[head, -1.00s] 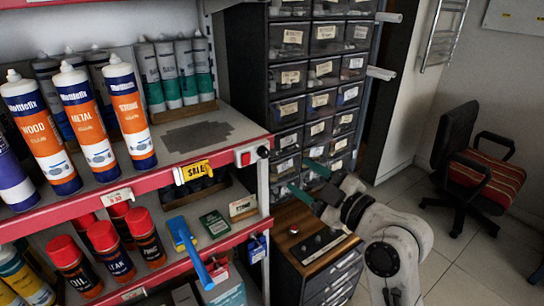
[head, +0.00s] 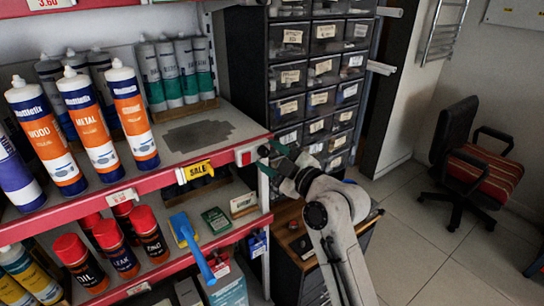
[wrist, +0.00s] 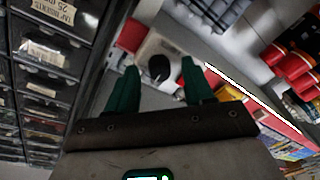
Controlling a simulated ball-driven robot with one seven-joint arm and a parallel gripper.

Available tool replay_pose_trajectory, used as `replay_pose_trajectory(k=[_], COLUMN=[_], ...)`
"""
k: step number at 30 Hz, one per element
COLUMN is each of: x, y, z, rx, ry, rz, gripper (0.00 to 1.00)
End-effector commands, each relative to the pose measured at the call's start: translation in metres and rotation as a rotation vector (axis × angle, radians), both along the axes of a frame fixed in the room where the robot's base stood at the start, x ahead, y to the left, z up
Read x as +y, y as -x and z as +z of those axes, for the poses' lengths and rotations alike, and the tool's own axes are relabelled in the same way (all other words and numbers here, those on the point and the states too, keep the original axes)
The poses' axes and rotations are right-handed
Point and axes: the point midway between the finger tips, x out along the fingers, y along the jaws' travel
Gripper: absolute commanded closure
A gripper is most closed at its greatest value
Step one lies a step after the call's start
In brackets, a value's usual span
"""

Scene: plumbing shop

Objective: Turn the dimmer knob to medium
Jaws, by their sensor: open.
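The dimmer knob (wrist: 159,69) is a small black knob on a pale housing, shown in the wrist view. In the head view the knob (head: 263,151) sits at the right end of the red shelf edge, partly covered by my gripper. My gripper (head: 270,159) has green fingers, open, at the knob in the head view. In the wrist view the fingers of my gripper (wrist: 160,76) stand on either side of the knob, with gaps visible. Whether they touch it cannot be told. No setting mark on the knob is readable.
A red switch (head: 246,157) is just left of the knob. The drawer cabinet (head: 303,75) stands close behind my gripper. Cartridges (head: 135,118) and spray cans (head: 112,245) fill the shelves at left. Open floor lies to the right, with a chair (head: 470,165).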

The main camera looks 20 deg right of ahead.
Motion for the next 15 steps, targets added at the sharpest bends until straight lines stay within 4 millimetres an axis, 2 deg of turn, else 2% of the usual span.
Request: replay_pose_trajectory(k=[3,15], x=[-0.0001,-0.0002], y=[0.0002,0.0005], z=[0.0,-0.0001], rx=[0.0,0.0], ry=[0.0,0.0], rz=[0.0,0.0], gripper=[0.48,0.86])
